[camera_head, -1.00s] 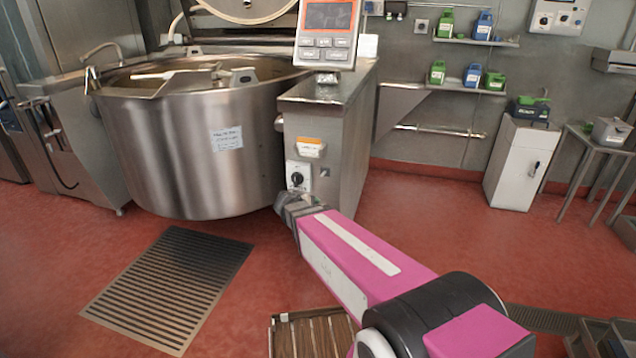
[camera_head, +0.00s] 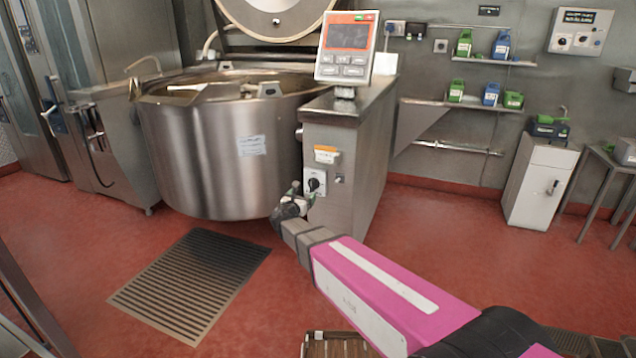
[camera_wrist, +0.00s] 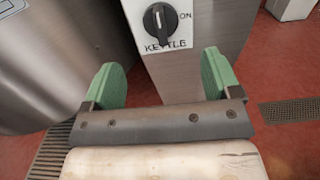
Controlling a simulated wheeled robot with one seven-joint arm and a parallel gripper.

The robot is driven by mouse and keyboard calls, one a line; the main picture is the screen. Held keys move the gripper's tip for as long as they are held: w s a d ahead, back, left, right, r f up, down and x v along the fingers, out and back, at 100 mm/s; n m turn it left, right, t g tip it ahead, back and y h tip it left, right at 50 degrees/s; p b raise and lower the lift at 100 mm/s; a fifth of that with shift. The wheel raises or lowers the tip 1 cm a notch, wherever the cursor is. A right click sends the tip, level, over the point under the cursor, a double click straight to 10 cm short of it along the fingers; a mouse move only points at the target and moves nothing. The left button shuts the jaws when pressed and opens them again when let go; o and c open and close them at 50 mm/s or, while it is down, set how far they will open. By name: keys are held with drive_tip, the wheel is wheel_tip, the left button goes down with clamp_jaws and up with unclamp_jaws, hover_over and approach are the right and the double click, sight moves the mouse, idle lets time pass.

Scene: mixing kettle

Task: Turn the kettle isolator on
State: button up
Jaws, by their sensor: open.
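The kettle isolator (camera_head: 314,183) is a black rotary knob on a white plate, on the front of the steel control pedestal (camera_head: 345,150). In the wrist view the isolator knob (camera_wrist: 160,20) stands upright at the top centre, its white mark near vertical, with "ON" to its right and "KETTLE" below. My gripper (camera_head: 296,190) is just left of and in front of the plate in the head view. In the wrist view my gripper (camera_wrist: 160,80) has its two green fingers wide apart, with nothing between them. The knob is beyond the fingertips, apart from them.
The large steel kettle (camera_head: 205,150) stands left of the pedestal. A control screen (camera_head: 347,45) tops the pedestal. A floor grate (camera_head: 190,285) lies in front. A white cabinet (camera_head: 538,185) stands right, with open red floor between it and the pedestal.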

sight(311, 186)
drive_tip(key=shift+x, duration=4.2)
drive_tip(key=shift+w, duration=0.15)
clamp_jaws()
